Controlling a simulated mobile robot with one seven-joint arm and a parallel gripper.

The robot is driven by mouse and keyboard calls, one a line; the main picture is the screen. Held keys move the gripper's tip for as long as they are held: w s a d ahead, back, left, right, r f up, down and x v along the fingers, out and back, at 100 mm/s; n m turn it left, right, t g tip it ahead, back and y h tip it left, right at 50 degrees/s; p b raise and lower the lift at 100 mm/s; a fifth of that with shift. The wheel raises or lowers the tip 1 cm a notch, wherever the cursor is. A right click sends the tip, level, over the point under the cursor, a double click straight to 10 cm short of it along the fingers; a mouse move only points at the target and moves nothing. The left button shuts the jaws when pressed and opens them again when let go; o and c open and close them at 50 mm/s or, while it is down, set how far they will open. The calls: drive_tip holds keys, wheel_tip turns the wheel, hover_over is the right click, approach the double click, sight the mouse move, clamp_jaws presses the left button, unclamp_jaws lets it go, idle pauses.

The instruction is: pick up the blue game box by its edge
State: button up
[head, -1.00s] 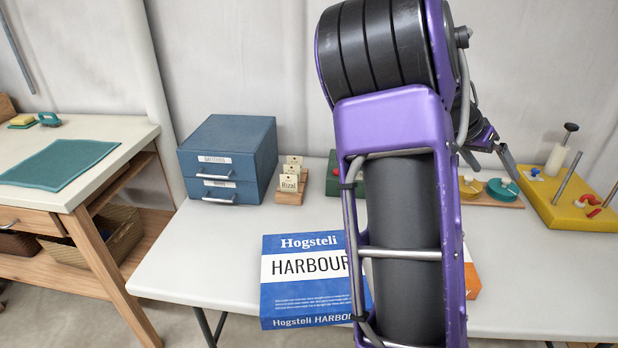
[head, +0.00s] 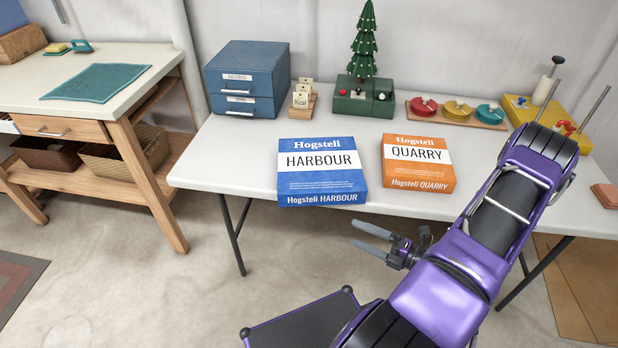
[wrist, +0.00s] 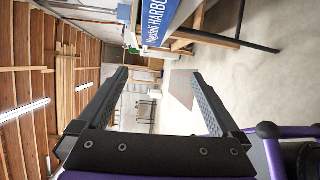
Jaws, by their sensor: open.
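The blue game box (head: 321,172), labelled Hogsteli HARBOUR, lies flat on the white table with its front side near the table's front edge. Part of it also shows at the top of the wrist view (wrist: 160,20). My gripper (head: 368,236) is open and empty, in front of the table and below and to the right of the blue box in the head view. In the wrist view the two fingers (wrist: 155,85) are spread apart with nothing between them. They do not touch the box.
An orange QUARRY box (head: 418,163) lies just right of the blue box. The white table (head: 232,160) is clear left of the blue box.

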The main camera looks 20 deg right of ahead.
drive_tip(key=m+t+h, duration=0.1)
drive_tip(key=m+t, duration=0.1)
approach(314, 199)
drive_tip(key=shift+h, duration=0.4)
drive_tip(key=x, duration=1)
drive_tip(key=shift+a, duration=0.2)
drive_tip(key=shift+c, duration=0.2)
clamp_jaws()
drive_tip(key=shift+r, duration=0.15)
